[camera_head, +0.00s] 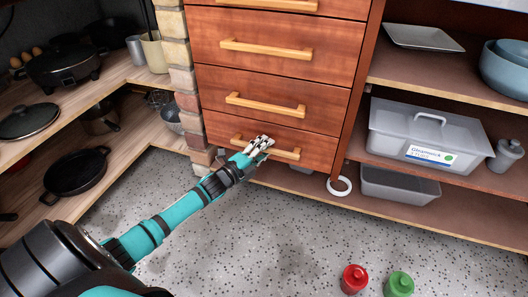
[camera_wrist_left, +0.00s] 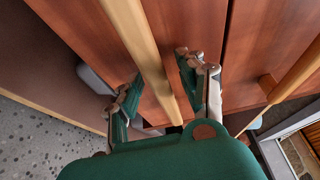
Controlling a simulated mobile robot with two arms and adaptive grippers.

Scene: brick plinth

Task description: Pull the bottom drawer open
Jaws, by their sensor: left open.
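The bottom drawer (camera_head: 318,152) is the lowest front of a reddish wooden drawer unit, and it looks flush with the drawer above. Its pale wooden bar handle (camera_head: 288,153) runs across the front. My left gripper (camera_head: 261,144) is at the left-middle part of this handle, and its fingers hide a piece of the bar. In the left wrist view the handle (camera_wrist_left: 145,45) passes between the two spread fingers of the left gripper (camera_wrist_left: 162,85). The gripper is open, with a gap visible beside the bar. My right gripper is in neither view.
The drawer above has a similar handle (camera_head: 265,105). A brick pillar (camera_head: 185,90) stands at the unit's left edge. A white ring (camera_head: 339,186) lies at the lower right. Red (camera_head: 354,279) and green (camera_head: 398,285) containers stand on the speckled floor, which is otherwise clear in front.

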